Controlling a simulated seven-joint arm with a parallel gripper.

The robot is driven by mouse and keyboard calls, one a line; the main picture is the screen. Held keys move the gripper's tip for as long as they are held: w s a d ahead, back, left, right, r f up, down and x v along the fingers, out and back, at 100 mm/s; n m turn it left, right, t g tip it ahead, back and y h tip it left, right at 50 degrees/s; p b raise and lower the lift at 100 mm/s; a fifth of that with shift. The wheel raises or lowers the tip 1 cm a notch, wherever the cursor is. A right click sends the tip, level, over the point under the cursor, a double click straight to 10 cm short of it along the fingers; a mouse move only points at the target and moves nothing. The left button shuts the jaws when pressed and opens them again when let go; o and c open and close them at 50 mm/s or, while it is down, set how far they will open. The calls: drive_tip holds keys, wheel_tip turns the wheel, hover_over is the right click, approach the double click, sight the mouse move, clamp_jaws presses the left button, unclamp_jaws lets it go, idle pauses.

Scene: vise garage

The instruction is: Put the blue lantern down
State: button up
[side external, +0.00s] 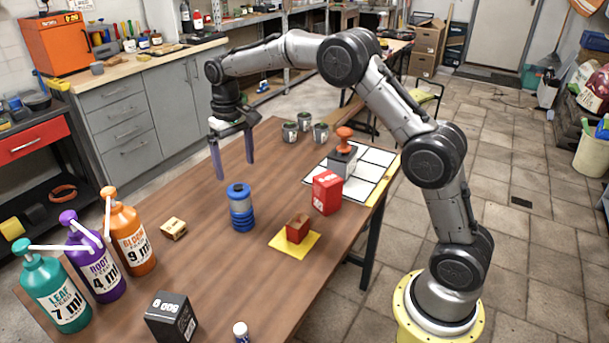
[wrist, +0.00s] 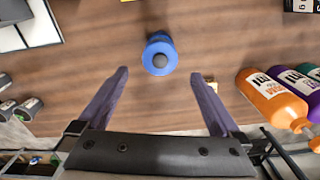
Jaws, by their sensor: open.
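The blue lantern (side external: 240,207) stands upright on the wooden table (side external: 200,268), with a blue top, a greyish middle and a ribbed blue base. In the wrist view the lantern (wrist: 160,54) is seen from above, ahead of the fingertips and roughly midway between them. My gripper (side external: 234,170) is above the table, behind and slightly left of the lantern in the side view. Its two purple-grey fingers are spread wide with nothing between them, and the wrist view shows my gripper (wrist: 164,76) the same way. The fingers do not touch the lantern.
Left are teal (side external: 54,292), purple (side external: 92,258) and orange (side external: 130,235) pump bottles. A small tan block (side external: 173,228) lies near the lantern. Right are a red-brown block (side external: 297,229) on a yellow pad (side external: 280,242), a red box (side external: 326,192) and metal cups (side external: 290,133). A black box (side external: 171,317) stands in front.

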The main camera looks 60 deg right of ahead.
drive_tip(key=s+a+r+n+t, duration=0.1)
drive_tip(key=s+r+t, duration=0.1)
drive_tip(key=s+r, duration=0.55)
drive_tip(key=s+a+r+t, duration=0.15)
drive_tip(key=s+r, duration=0.35)
drive_tip(key=s, duration=0.6)
drive_tip(key=s+f+t, duration=0.1)
drive_tip(key=s+f, duration=0.1)
drive_tip(key=s, duration=0.6)
drive_tip(key=s+a+f+n+t, duration=0.1)
drive_tip(key=s+f, duration=0.1)
drive_tip(key=s, duration=0.7)
drive_tip(key=shift+a, duration=0.25)
